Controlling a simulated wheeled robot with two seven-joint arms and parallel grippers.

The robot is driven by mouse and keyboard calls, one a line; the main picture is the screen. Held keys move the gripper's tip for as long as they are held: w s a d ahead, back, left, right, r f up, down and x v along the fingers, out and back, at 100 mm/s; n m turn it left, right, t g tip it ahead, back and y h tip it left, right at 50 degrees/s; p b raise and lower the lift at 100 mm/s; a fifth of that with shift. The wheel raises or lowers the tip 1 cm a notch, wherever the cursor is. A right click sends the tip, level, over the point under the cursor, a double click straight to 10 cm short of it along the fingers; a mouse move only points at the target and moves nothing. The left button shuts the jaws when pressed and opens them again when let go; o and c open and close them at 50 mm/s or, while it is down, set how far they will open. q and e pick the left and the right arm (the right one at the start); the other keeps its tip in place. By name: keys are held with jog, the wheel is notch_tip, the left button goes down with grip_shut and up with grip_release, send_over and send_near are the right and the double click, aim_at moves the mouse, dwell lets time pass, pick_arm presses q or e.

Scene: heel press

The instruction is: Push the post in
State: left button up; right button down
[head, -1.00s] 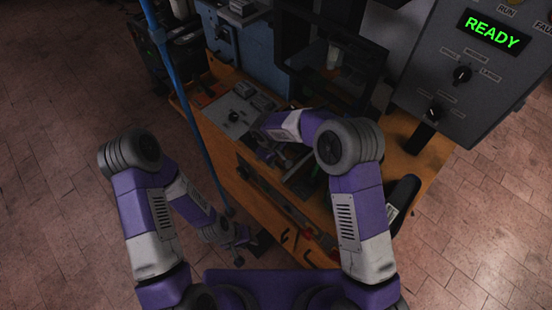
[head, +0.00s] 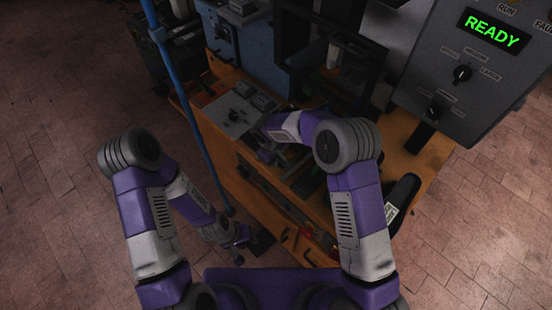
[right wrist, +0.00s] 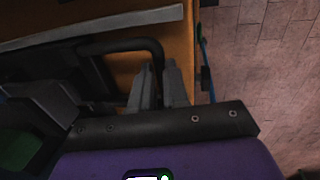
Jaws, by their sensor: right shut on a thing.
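My right gripper (right wrist: 160,88) is shut on a dark bent bar (right wrist: 122,43), which runs between its fingertips in the right wrist view. In the head view this gripper (head: 268,156) is over the front of the orange bench, mostly hidden by its own wrist. The bar leads to dark, blocky parts (right wrist: 40,100) at the left of the right wrist view. Which part is the post cannot be told. My left gripper (head: 240,238) hangs low at the bench's front corner, apart from it; its jaws are too small to read.
The orange bench (head: 420,160) carries a dark press frame (head: 300,70) and a grey plate with a knob (head: 236,116). A control box (head: 470,75) reads READY. A blue pole (head: 185,95) stands at the left. The tiled floor is clear on both sides.

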jog(key=w+d, duration=0.3)
jog(key=shift+r, duration=0.1)
jog(key=c, duration=1.1)
grip_release()
jog(key=shift+w, duration=0.1)
jog(key=r, duration=0.5)
jog(key=s+a+r, duration=0.1)
jog(key=r, duration=0.1)
jog(key=shift+r, duration=0.2)
jog(key=shift+s, duration=0.1)
